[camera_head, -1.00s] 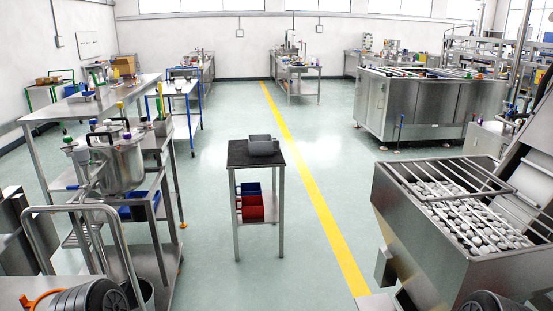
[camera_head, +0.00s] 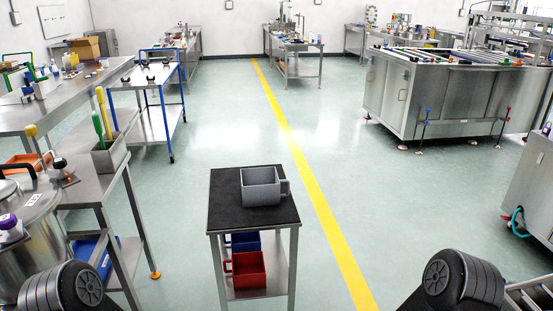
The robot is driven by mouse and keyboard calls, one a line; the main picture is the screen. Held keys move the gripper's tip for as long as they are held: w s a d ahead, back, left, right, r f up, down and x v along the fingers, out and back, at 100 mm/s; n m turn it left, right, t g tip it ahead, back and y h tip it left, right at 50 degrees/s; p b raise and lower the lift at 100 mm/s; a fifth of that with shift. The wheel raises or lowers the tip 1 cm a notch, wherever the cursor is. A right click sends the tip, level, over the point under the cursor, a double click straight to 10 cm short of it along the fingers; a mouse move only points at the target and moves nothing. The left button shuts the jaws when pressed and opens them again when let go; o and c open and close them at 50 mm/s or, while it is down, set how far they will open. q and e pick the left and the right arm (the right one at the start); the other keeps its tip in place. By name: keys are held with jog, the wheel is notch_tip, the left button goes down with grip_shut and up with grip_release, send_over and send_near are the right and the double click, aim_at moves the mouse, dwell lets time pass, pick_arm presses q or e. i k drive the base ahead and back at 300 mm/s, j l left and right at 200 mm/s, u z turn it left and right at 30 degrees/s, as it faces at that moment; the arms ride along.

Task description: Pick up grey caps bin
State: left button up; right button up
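The grey caps bin (camera_head: 262,188) stands upright on the black top (camera_head: 228,215) of a small metal stand. It looks like an open box with a handle on its right side. No gripper touches it. Only rounded dark links of my arms show at the lower left and lower right edges of the head view. Neither of my grippers is in view.
A lower shelf of the stand holds a red bin (camera_head: 246,271) and a blue bin (camera_head: 243,241). A metal bench (camera_head: 108,172) with pots is at the left. A large steel machine (camera_head: 440,100) stands at the back right. Floor around the stand is mostly clear.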

aim_at(265, 186)
jog(key=i+l+z, duration=0.2)
jog(key=i, duration=0.6)
jog(key=i+l+z, duration=0.2)
jog(key=i, duration=0.65)
jog(key=j, duration=0.1)
